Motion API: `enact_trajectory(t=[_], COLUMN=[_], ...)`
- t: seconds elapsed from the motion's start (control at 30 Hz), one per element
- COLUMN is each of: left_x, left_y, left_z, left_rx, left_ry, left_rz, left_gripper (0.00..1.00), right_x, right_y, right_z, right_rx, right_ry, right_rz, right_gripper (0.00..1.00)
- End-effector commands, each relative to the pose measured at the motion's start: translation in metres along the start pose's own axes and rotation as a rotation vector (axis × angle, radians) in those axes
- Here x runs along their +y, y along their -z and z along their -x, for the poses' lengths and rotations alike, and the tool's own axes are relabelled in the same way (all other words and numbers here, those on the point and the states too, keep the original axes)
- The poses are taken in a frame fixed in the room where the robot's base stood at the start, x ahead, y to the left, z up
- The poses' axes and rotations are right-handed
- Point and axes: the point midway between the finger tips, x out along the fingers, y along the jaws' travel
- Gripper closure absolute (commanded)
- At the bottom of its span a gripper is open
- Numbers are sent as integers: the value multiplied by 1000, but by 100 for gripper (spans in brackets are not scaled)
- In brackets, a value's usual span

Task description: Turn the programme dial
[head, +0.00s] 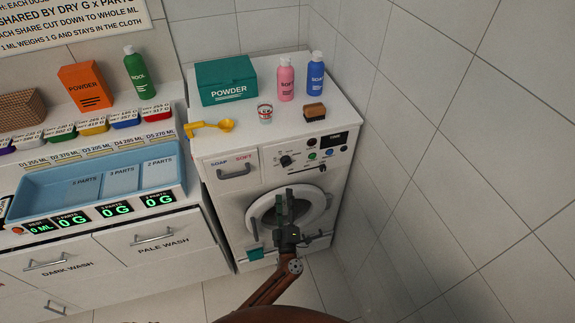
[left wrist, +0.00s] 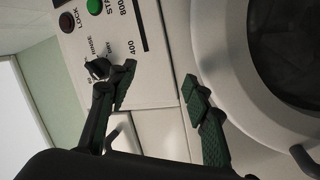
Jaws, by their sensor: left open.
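The programme dial (head: 286,160) is a dark knob on the white front panel of the washing machine (head: 240,193). In the left wrist view the dial (left wrist: 97,69) sits at upper left, with small labels around it, one reading like RINSE. Its exact setting is too small to tell. My left gripper (head: 287,194) is open and empty, in front of the round door and below the dial in the head view. In the left wrist view its fingers (left wrist: 158,80) are spread. One finger is close beside the dial and overlaps its edge; I cannot tell whether they touch.
The round door (head: 259,222) is below. Bottles, a powder box (head: 226,80) and a brush (head: 314,112) stand on top. A tiled wall is at right.

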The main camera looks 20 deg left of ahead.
Motion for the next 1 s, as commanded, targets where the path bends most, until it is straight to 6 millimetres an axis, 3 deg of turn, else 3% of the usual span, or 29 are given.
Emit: enact_trajectory(t=[0.03, 0.1, 0.2, 0.3, 0.47, 1.0], left_x=[40, 74, 107, 124, 132, 109], left_y=[17, 32, 41, 42, 40, 44], left_z=[-13, -19, -18, -12, -11, -76], left_rx=[64, 127, 164, 166, 159, 159], left_ry=[22, 82, 176, 253, 305, 306], left_rz=[109, 241, 387, 471, 515, 516], left_gripper=[55, 55, 55, 55, 55, 55], right_x=[0, 1, 1, 0, -1, -2], right_y=[3, 5, 8, 10, 10, 10], right_z=[5, 8, 11, 13, 13, 9], right_rx=[4, 7, 10, 13, 14, 13], right_ry=[0, -1, -1, 0, 1, 2], right_rz=[0, 0, 0, 0, 0, 0], right_gripper=[100, 100, 100, 100, 100, 100])
